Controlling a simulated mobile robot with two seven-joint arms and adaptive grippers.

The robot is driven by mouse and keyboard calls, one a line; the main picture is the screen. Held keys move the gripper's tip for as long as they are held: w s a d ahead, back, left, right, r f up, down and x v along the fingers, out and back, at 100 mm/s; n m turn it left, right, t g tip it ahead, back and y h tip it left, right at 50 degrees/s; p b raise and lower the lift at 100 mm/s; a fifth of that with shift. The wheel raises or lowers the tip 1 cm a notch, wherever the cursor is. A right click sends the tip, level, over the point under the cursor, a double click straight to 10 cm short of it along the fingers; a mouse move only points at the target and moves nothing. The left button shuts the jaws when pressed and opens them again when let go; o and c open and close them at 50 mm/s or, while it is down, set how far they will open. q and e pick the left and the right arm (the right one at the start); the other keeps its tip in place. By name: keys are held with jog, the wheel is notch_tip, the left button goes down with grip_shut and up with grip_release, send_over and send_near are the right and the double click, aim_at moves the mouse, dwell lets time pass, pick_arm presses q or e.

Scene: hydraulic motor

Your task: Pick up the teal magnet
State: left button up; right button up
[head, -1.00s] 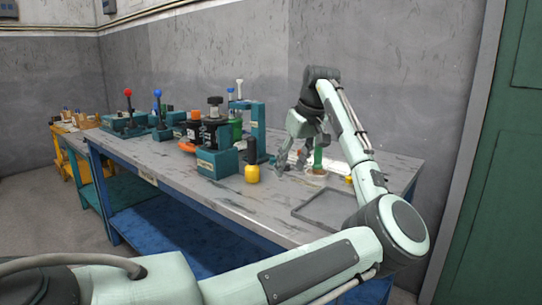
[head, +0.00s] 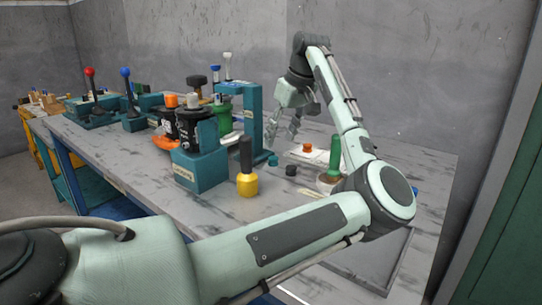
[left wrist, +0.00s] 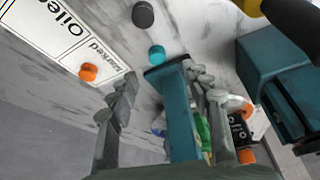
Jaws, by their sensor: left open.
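The teal magnet (head: 273,160) is a small teal disc on the worktable, right of the foot of the tall teal frame (head: 272,113). In the left wrist view the magnet (left wrist: 156,55) lies just beyond my fingertips, between a dark grey disc and the frame. My left gripper (head: 285,143) points down, open and empty, above and behind the magnet. In the left wrist view my gripper (left wrist: 163,77) has its fingers spread, with the upright of the teal frame showing between them. My right gripper is not seen.
A dark disc (head: 291,170) and an orange disc (head: 307,147) on a white label sheet lie near the magnet. A teal block (head: 200,167) stands to the left.

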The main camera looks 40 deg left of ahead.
aim_at(275, 158)
pick_arm(q)
jog(key=shift+w+a+f, duration=0.1)
jog(key=shift+a+f, duration=0.2)
jog(key=shift+f, duration=0.25)
jog(key=x, duration=0.6)
jog(key=shift+w+f, duration=0.15)
jog(key=shift+f, duration=0.15)
jog(key=c, duration=0.9)
